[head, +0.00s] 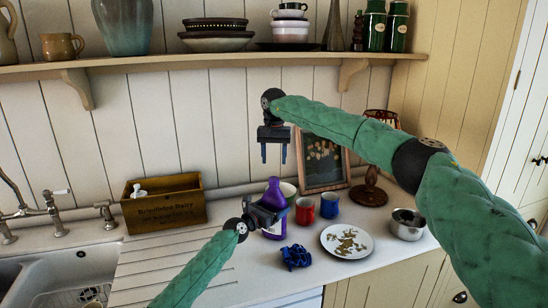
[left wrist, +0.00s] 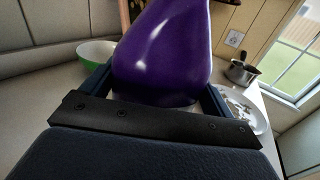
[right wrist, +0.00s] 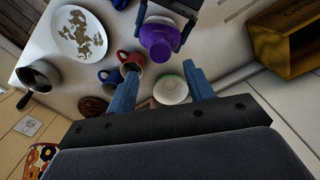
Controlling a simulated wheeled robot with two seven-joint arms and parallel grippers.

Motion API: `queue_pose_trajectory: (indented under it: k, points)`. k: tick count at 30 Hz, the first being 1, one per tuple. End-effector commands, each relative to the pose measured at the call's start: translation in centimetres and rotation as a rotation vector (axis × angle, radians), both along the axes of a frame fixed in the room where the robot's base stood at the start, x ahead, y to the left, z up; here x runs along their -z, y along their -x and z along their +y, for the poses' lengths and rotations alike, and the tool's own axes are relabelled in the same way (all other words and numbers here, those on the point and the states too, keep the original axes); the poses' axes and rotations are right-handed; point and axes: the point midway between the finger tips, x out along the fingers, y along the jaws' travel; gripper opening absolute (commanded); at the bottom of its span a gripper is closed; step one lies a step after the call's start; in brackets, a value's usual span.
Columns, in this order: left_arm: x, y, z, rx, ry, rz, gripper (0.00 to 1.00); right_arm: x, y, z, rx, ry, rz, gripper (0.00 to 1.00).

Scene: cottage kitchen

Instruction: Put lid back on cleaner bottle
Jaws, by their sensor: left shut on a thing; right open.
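The bottle also shows from above in the right wrist view (right wrist: 159,36). My right gripper (head: 273,153) is open and empty, above the bottle and apart from it; its fingers are spread in the right wrist view (right wrist: 163,88). I cannot make out a separate lid in any view.
A white-green bowl (right wrist: 170,90), a red mug (head: 305,210), a blue mug (head: 329,206), a plate (head: 335,247) and a crumpled blue item (head: 296,257) surround the bottle. A steel pan (head: 407,226) stands right. A wooden box (head: 160,208) and the sink (head: 80,268) are left.

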Motion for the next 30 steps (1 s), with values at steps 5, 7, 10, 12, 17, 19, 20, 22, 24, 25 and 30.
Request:
queue_pose_trajectory:
  k: [5,7,10,12,17,19,20,22,24,25,30]
  points:
    - [0.2,0.0,0.0,0.000,-0.001,0.002,0.24,0.0,0.0,0.0,-0.019,0.000,0.000,0.52]
    - [0.2,0.0,0.0,0.000,-0.001,0.002,0.24,0.0,0.0,0.0,-0.019,0.000,0.000,0.52]
    - [0.2,0.0,0.0,0.000,-0.001,0.002,0.24,0.0,0.0,0.0,-0.018,0.000,0.000,0.52]
    - [0.2,0.0,0.0,0.000,-0.001,0.002,0.24,0.0,0.0,0.0,-0.018,0.000,0.000,0.52]
    - [0.2,0.0,0.0,0.000,-0.001,0.002,0.24,0.5,0.0,0.0,-0.017,0.000,0.000,0.52]
    - [0.2,0.0,0.0,0.000,-0.001,0.002,0.24,1.0,0.0,0.0,-0.017,0.000,0.001,0.52]
    - [0.2,0.0,0.0,0.000,-0.001,0.002,0.24,1.3,0.0,0.0,-0.016,0.001,0.001,0.52]
    - [0.2,0.0,0.0,0.000,-0.001,0.002,0.24,2.1,0.0,0.0,-0.016,0.001,0.002,0.52]
    - [0.2,0.0,0.0,0.000,-0.001,0.002,0.24,2.9,0.0,0.0,-0.016,0.001,0.002,0.52]
    - [0.2,0.0,0.0,0.000,-0.001,0.002,0.24,3.3,0.0,0.0,-0.016,0.001,0.002,0.52]
    - [0.2,0.0,0.0,0.000,-0.001,0.002,0.24,5.8,0.1,0.0,-0.016,0.000,0.003,0.52]
